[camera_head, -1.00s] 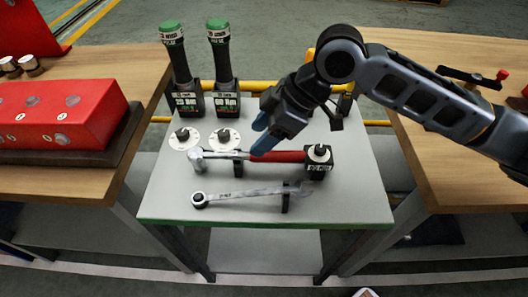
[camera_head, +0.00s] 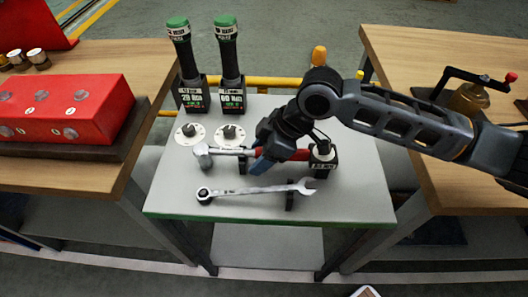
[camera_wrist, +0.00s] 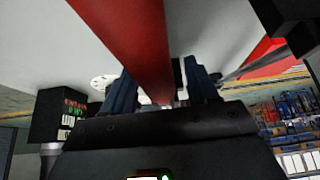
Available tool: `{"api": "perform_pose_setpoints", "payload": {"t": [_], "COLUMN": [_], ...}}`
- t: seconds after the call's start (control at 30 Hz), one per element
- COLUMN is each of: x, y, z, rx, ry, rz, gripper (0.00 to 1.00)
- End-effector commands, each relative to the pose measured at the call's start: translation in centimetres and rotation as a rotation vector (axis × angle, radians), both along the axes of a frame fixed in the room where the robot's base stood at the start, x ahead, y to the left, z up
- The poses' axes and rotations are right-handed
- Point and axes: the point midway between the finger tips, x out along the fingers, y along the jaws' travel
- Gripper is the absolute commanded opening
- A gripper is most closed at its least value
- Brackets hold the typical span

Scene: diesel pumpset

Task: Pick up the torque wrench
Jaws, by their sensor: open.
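The torque wrench, with a red handle (camera_head: 300,154) and a silver head (camera_head: 203,153), lies across the grey table. A dark block with a white label (camera_head: 323,161) stands at the handle's right end. My gripper (camera_head: 262,163) is low over the middle of the tool and hides part of it. In the wrist view my open gripper (camera_wrist: 160,88) has one blue finger on each side of the red handle (camera_wrist: 130,35). Whether either finger touches the handle cannot be told.
A combination spanner (camera_head: 255,190) lies in front on the grey table (camera_head: 170,205). Two upright green-capped tools (camera_head: 187,65) (camera_head: 229,60) stand behind, near two white discs (camera_head: 190,134) (camera_head: 229,135). Wooden benches flank the table, the left one holding a red block (camera_head: 60,108).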

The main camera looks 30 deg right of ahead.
Motion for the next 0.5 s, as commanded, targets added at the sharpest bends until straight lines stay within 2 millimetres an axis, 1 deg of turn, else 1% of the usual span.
{"api": "perform_pose_setpoints", "payload": {"t": [0.07, 0.5], "x": [0.0, 0.0], "y": [-0.01, -0.03], "z": [0.02, 0.04], "rx": [0.0, 0.0], "ry": [0.0, 0.0], "rz": [0.0, 0.0], "gripper": [0.59, 0.17]}}
